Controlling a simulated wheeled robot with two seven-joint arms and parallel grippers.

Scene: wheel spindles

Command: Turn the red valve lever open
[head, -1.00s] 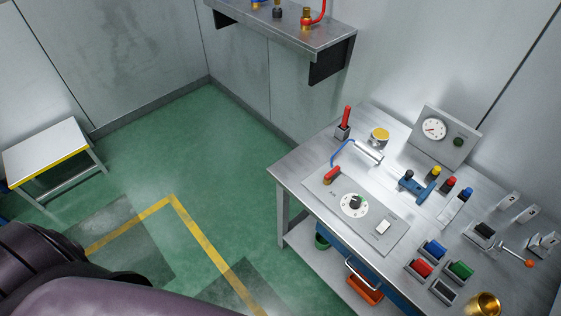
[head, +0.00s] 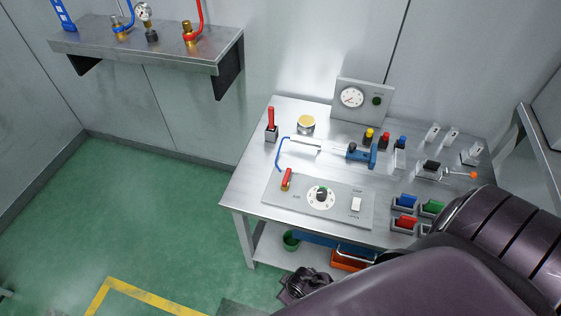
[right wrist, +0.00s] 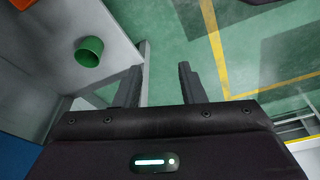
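A red lever (head: 287,177) on a small brass valve body stands at the left of the grey panel (head: 340,218) on the steel bench, with a blue hose beside it. The lever is raised and tilted slightly. My right gripper (head: 302,285) shows dark and partly hidden by my arm, low in front of the bench and apart from the lever. In the right wrist view my right gripper (right wrist: 158,85) has its two fingers spread with nothing between them. The lever is outside that view. My left gripper is not in view.
The panel also carries a round dial (head: 320,197) and a white switch (head: 356,204). A red-handled tool (head: 270,122) stands behind. A green bucket (head: 291,241) sits under the bench. The wall shelf (head: 140,44) holds other fittings. Green floor at left is clear.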

